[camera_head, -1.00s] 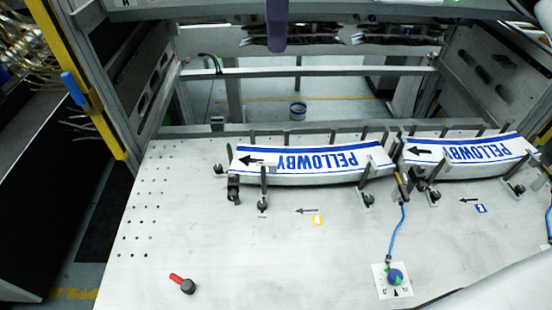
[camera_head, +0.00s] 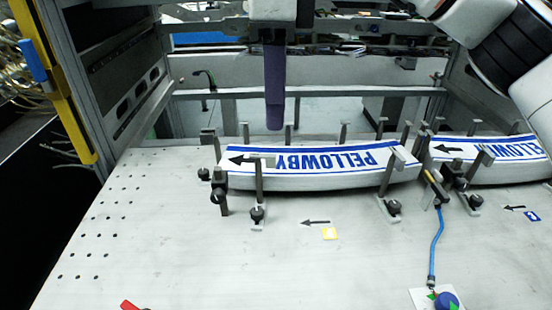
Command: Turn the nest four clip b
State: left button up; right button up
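Two nests of grey posts and black-knobbed clips each hold a curved white stack of blue-lettered PELLOWBY labels. The left label stack (camera_head: 318,180) shows whole; the right label stack (camera_head: 495,173) is cut by the right edge. Around the left stack are a front-left clip (camera_head: 257,212), a front-right clip (camera_head: 392,206) and a dark clamp (camera_head: 219,195) at its left end. A yellow tag (camera_head: 330,234) and a blue tag (camera_head: 532,216) lie in front, too small to read, so I cannot tell which is nest four.
A blue cable (camera_head: 437,245) runs to a blue-green knob (camera_head: 446,301) at the bottom. A red handle (camera_head: 131,305) is cut by the bottom edge. The perforated plate (camera_head: 150,220) is clear at left.

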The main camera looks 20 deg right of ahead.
notch_tip(320, 180, down, 8)
jog(key=shift+f+b, duration=0.2)
jog(key=shift+b, duration=0.8)
grip_shut()
